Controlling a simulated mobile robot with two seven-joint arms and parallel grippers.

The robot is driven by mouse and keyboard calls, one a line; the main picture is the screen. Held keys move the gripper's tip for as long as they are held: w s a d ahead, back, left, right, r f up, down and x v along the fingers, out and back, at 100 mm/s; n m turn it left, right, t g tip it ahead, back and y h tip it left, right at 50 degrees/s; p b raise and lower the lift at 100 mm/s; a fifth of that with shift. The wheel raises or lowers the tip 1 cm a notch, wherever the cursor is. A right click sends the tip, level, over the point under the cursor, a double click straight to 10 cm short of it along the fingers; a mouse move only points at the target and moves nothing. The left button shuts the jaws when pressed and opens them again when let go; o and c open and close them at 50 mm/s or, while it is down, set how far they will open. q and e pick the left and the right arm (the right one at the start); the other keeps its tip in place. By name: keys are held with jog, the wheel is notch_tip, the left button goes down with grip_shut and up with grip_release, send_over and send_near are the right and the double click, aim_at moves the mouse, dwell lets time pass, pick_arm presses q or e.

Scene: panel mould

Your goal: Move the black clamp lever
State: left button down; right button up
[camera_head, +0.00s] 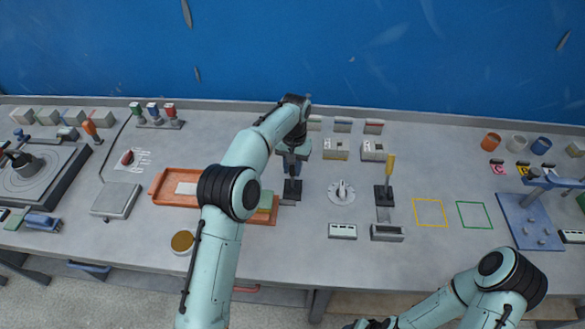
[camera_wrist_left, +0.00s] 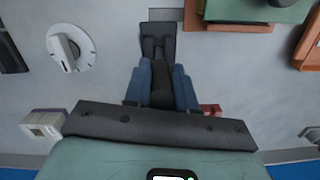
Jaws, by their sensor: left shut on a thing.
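The black clamp lever stands at the middle of the bench, and its dark lower part (camera_head: 292,189) shows just below my left gripper (camera_head: 291,168). In the left wrist view the black clamp piece (camera_wrist_left: 158,38) runs up between the two blue fingers of my left gripper (camera_wrist_left: 162,75).
An orange tray (camera_head: 163,186) with a green block lies left of the lever. A white dial (camera_head: 341,191) stands close on the right, then an orange-handled lever (camera_head: 389,167). Yellow (camera_head: 430,212) and green outlined squares mark bare bench further right. A blue wall rises behind.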

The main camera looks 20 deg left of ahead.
pick_arm(q)
jog(key=shift+s, duration=0.1)
jog(key=c, duration=0.9)
grip_release()
jog(key=shift+r, duration=0.1)
jog(key=shift+w+r, duration=0.2)
jog(key=shift+r, duration=1.65)
jog(key=shift+w+r, duration=0.15)
jog(key=shift+r, duration=1.65)
